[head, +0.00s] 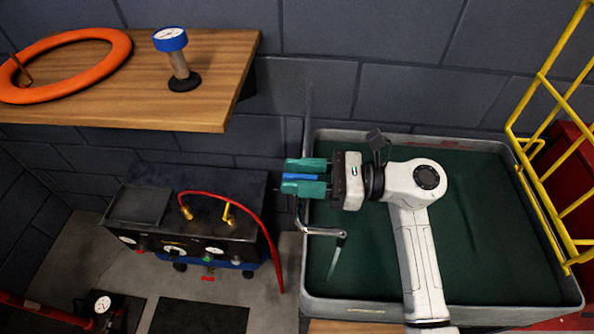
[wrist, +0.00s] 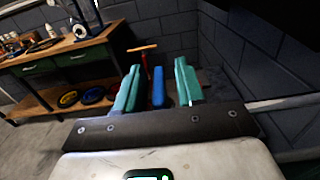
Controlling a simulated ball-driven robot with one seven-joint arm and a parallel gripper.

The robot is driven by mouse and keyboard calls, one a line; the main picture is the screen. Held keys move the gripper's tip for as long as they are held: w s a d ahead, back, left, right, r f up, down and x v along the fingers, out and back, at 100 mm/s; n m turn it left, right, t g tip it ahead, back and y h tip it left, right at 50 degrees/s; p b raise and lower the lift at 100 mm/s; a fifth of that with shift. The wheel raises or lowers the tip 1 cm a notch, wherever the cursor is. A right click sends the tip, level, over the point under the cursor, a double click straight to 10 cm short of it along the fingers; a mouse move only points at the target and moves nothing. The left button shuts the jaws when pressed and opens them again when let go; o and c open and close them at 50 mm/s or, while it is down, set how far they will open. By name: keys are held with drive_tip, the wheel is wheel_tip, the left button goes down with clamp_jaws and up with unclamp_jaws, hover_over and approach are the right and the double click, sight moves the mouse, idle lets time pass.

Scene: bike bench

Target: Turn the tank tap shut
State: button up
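The tank (head: 310,262) is a grey-rimmed basin with dark green water at the right of the head view. Its tap has a bent metal spout (head: 322,232) at the left rim, and a pale stream (head: 335,262) falls from it. The tap's blue lever (head: 300,177) lies between the teal fingers of my gripper (head: 304,176). The wrist view shows the blue lever (wrist: 158,88) between the fingers of my gripper (wrist: 158,86), with a visible gap on both sides. My gripper is open around it. The tap's body under the fingers is partly hidden.
A wooden shelf (head: 215,100) at upper left holds an orange ring (head: 75,38) and a blue-topped gauge (head: 172,42). A black machine with a red hose (head: 262,225) stands left of the tank. A yellow wire rack (head: 545,130) stands at the right.

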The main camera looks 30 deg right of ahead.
clamp_jaws()
idle(0.3)
drive_tip(key=shift+m+t+h, duration=0.3)
drive_tip(key=shift+t, duration=0.1)
drive_tip(key=shift+m+t+h+b, duration=0.4)
drive_tip(key=shift+m+t+h, duration=0.4)
drive_tip(key=shift+t+h, duration=0.2)
drive_tip(key=shift+r+m+t+h+p, duration=0.1)
drive_tip(key=shift+m+t+h+p, duration=0.3)
drive_tip(key=shift+m+t+h, duration=1.55)
drive_tip(key=shift+g+h, duration=0.35)
drive_tip(key=shift+g, duration=0.1)
unclamp_jaws()
